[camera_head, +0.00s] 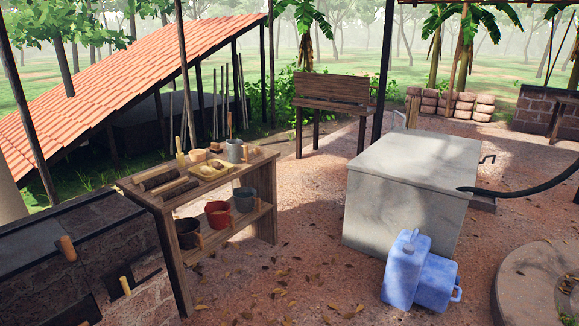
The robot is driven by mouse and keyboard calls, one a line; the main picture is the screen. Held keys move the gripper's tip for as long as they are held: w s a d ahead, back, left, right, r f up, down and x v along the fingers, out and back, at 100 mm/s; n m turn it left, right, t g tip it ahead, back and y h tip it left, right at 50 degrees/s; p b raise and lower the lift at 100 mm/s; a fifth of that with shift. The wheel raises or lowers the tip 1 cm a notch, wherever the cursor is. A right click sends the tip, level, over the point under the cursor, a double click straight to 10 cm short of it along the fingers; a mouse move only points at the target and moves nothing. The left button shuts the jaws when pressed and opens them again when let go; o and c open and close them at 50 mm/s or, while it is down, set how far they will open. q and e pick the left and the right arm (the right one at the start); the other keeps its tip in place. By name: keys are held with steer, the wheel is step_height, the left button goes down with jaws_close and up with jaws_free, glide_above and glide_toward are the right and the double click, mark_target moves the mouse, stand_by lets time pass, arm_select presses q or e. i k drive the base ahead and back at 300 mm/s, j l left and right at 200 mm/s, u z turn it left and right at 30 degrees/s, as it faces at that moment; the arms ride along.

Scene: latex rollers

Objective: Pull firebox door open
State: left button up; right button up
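A low dark stone or brick structure (90,262) with dark flat top panels runs along the lower left. A small dark plate (113,290) sits low on its side, with a short yellowish handle (126,286) in front; it may be the firebox door, and appears closed, but I cannot be sure. A black panel or opening (78,314) is cut off at the bottom edge. A brown wooden handle (67,248) sticks up at the structure's upper edge. Neither of my grippers shows in the head view.
A wooden two-shelf table (265,215) with pots and tools stands right of the structure. A large grey block (400,210), blue jerrycans (405,268) and a round stone slab (525,275) are at right. Leaf-strewn ground (290,285) between is open.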

mark_target(21, 246)
steer(key=i+l+u, duration=0.3)
steer(key=i, duration=0.3)
steer(key=i+l+u, duration=0.2)
steer(key=i+u, duration=0.15)
steer(key=i, duration=0.2)
steer(key=i+l+u, duration=0.3)
steer(key=i+l, duration=0.15)
steer(key=u, duration=1.4)
steer(key=i+l, duration=0.05)
